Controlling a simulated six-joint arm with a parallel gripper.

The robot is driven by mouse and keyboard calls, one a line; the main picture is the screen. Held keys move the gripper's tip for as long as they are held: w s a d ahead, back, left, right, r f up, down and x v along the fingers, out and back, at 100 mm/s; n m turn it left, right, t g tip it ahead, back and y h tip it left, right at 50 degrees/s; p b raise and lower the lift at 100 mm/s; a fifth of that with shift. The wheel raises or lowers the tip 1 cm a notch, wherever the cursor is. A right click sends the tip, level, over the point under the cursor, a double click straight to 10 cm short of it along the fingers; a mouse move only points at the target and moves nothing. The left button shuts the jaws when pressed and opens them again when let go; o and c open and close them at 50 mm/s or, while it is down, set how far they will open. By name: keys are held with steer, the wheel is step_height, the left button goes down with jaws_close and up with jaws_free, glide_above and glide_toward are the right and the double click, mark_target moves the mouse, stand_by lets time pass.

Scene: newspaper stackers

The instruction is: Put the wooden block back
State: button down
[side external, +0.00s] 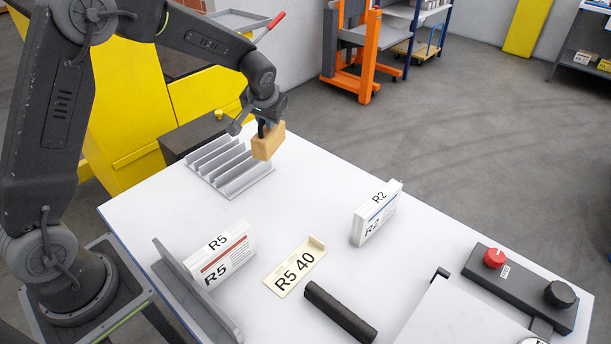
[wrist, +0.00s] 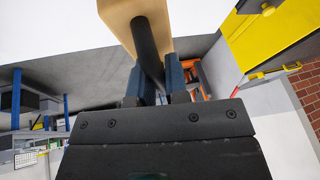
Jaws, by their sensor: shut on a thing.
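The wooden block (side external: 267,142) is a tan block held in my gripper (side external: 262,125), above the right part of the grey ridged rack (side external: 228,190). In the side view I cannot tell whether the block touches the rack or hangs just above it. In the wrist view the block (wrist: 128,14) fills the top middle, with my gripper (wrist: 158,75) shut on it. The rack has several parallel upright slats, and no block shows in its slots. The rack is not seen in the wrist view.
On the white table (side external: 310,190) stand an R5 stack (side external: 228,255) and an R2 stack (side external: 376,213). An R5 40 card (side external: 295,267), a black bar (side external: 340,311) and a control box with a red button (side external: 494,258) lie toward the front.

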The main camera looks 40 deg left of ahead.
steer(key=shift+n, duration=0.4)
steer(key=shift+w+d+f, duration=1.1)
steer(key=shift+w+f, duration=0.15)
steer(key=shift+f, duration=0.5)
steer(key=shift+w+d+f, duration=1.15)
steer(key=shift+w+f, duration=0.05)
steer(key=shift+f, duration=0.5)
steer(key=shift+w+d+f, duration=1.1)
steer(key=shift+w+f, duration=0.15)
steer(key=shift+f, duration=0.5)
steer(key=shift+f, duration=0.1)
steer(key=c, duration=1.1)
jaws_free()
steer(key=shift+f, duration=0.1)
steer(key=v, duration=1.2)
steer(key=shift+d+r, duration=0.1)
steer(key=shift+r, duration=0.15)
